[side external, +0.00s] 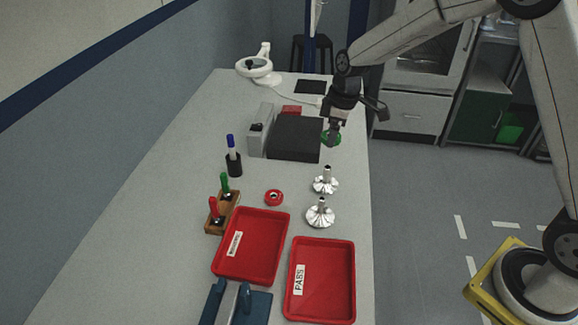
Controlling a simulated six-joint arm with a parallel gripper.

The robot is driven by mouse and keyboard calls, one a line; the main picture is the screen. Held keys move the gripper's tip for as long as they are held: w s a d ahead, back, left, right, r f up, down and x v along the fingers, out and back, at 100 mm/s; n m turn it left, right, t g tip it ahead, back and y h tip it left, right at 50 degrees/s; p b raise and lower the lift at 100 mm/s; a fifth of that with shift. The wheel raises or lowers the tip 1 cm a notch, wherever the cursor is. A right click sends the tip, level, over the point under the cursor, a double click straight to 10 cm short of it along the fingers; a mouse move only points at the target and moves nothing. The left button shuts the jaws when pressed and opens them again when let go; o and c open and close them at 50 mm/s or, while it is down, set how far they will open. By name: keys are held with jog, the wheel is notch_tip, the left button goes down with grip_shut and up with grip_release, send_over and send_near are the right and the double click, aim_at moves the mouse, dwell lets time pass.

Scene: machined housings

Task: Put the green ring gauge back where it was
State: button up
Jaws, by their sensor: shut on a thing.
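The green ring gauge (331,139) is in my gripper (333,131), which is shut on it. The ring is above the bench at its right side, just right of the dark block, and partly hidden by the fingers. The picture does not show clearly how high it is. A red ring (273,197) lies on the bench in front of the dark block, apart from the gripper.
Two silver housings (325,180) (320,213) stand below the gripper in the picture. The dark block (295,139) is close on its left. Nearer are two red trays (251,279) (320,316), a wooden gauge rack (222,220) and a blue-topped holder (234,165).

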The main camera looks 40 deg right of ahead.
jog(key=s+a+f, duration=0.3)
jog(key=a, duration=0.3)
send_over(279, 177)
jog(key=s, duration=0.2)
jog(key=f, duration=0.8)
jog(key=shift+w+d, duration=0.15)
jog(key=shift+d, duration=0.15)
jog(key=shift+w+f, duration=0.5)
jog(key=shift+w+f, duration=0.15)
jog(key=shift+f, duration=0.05)
jog(key=shift+w+f, duration=0.1)
jog(key=shift+f, duration=1.5)
jog(key=shift+f, duration=0.15)
